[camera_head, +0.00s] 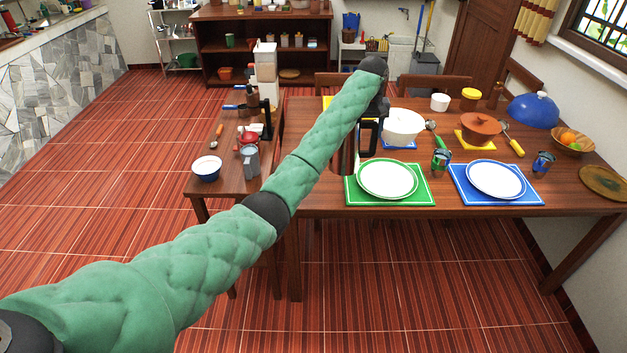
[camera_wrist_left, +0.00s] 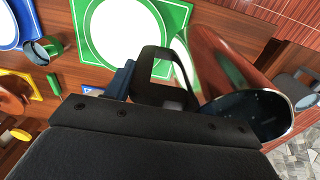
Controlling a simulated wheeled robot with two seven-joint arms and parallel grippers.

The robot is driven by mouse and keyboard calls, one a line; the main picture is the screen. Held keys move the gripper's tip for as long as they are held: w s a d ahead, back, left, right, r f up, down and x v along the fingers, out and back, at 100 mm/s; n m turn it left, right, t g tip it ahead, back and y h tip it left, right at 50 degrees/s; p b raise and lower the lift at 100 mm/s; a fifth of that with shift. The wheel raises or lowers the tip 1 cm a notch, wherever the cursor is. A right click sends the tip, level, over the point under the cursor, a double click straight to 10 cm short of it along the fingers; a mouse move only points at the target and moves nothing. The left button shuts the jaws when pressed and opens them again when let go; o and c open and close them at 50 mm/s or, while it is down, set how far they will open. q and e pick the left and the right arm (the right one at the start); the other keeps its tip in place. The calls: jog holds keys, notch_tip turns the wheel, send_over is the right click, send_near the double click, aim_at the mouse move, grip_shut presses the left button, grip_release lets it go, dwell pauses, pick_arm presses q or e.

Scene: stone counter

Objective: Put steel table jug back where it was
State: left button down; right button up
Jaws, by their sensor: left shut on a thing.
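My left gripper (camera_head: 378,108) is above the left end of the dining table (camera_head: 330,206), shut on the steel table jug by its black handle (camera_wrist_left: 150,68). In the left wrist view the jug (camera_wrist_left: 228,62) is a shiny, reddish mirror-like body with its dark round mouth towards the camera. In the head view the jug (camera_head: 347,158) is mostly hidden behind my green sleeved arm, and only a strip shows beside the handle. I cannot tell whether its base touches the table. My right gripper is not in view.
A green mat with a white plate (camera_head: 387,178) is right of the jug. A white pot (camera_head: 403,127) stands behind it.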

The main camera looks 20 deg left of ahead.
pick_arm(q)
jog(key=shift+a+f, duration=0.2)
jog(key=shift+a, duration=0.2)
jog(key=w+a+f+p, duration=0.1)
jog(key=a+f+p, duration=0.5)
jog(key=a+f, duration=0.4)
jog(key=shift+w+a+f+p, duration=0.3)
jog(key=shift+a+f+p, duration=0.1)
jog(key=shift+a, duration=0.1)
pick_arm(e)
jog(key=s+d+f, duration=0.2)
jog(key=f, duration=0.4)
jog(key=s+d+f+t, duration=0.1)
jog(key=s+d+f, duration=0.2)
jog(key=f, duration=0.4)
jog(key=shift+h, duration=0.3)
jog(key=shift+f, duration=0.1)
pick_arm(q)
jog(key=c, duration=0.5)
grip_release()
jog(key=shift+f, duration=0.15)
jog(key=shift+s, duration=0.1)
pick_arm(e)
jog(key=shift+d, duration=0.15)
